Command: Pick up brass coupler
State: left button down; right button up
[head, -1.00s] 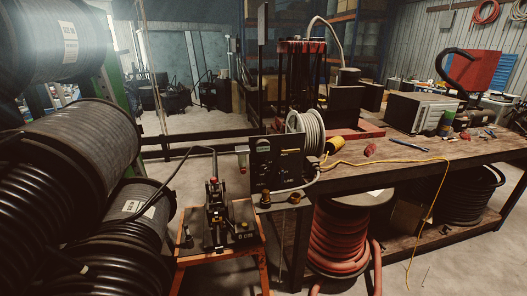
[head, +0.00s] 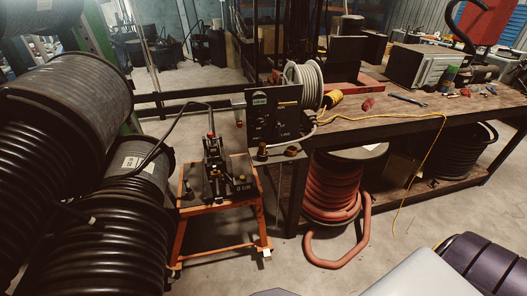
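Two small brass-coloured pieces, a left one (head: 263,150) and a right one (head: 291,151), sit on a small grey ledge below the front of a black control box (head: 274,113). They are too small to tell for certain which is the brass coupler. The ledge is at the left end of the workbench. Neither of my grippers shows in the head view. Nothing is seen touching the brass pieces.
An orange cart (head: 222,247) carrying a black crimping device (head: 214,160) stands left of the ledge. Large black hose reels (head: 75,100) fill the left side. A red hose coil (head: 333,190) lies under the workbench (head: 375,125). Open floor lies in front.

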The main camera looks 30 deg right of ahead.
aim_at(262, 147)
jog(key=k+z, duration=0.2)
jog(key=z, duration=0.95)
